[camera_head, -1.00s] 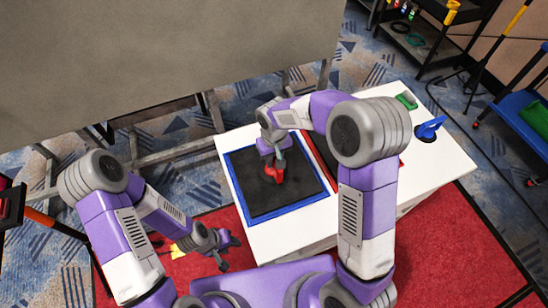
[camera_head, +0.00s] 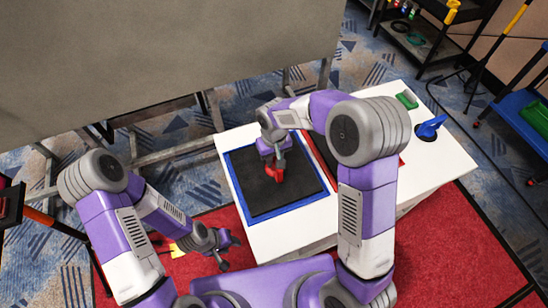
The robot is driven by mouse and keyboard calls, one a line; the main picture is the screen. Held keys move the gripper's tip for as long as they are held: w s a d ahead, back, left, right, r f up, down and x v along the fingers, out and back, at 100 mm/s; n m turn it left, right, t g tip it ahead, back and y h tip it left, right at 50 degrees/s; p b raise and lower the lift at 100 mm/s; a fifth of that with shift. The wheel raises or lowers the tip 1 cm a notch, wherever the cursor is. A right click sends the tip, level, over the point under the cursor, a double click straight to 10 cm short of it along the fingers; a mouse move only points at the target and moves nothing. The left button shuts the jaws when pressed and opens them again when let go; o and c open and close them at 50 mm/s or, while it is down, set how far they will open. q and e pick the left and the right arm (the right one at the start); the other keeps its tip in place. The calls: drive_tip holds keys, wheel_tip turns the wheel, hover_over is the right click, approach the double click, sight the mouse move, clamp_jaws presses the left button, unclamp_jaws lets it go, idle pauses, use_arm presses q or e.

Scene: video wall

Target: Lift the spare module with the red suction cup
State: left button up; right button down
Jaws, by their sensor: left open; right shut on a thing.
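The red suction cup (camera_head: 275,173) is on the black face of the spare module (camera_head: 265,200), which lies in a blue-edged frame on the white table. My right gripper (camera_head: 277,160) is shut on the red suction cup from above. Whether the module is raised at all cannot be told. My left gripper (camera_head: 222,252) is open and empty, low in front of the table's left side.
A red-edged dark panel (camera_head: 318,158) lies right of the module, partly hidden by my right arm. A blue suction cup (camera_head: 430,128) and a green block (camera_head: 407,101) are on the table's right. A large grey panel (camera_head: 160,60) stands behind.

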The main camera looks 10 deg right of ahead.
drive_tip(key=shift+r+p, duration=0.6)
drive_tip(key=shift+r, duration=0.15)
idle(0.6)
drive_tip(key=shift+r+p, duration=2.65)
drive_tip(key=shift+r, duration=0.75)
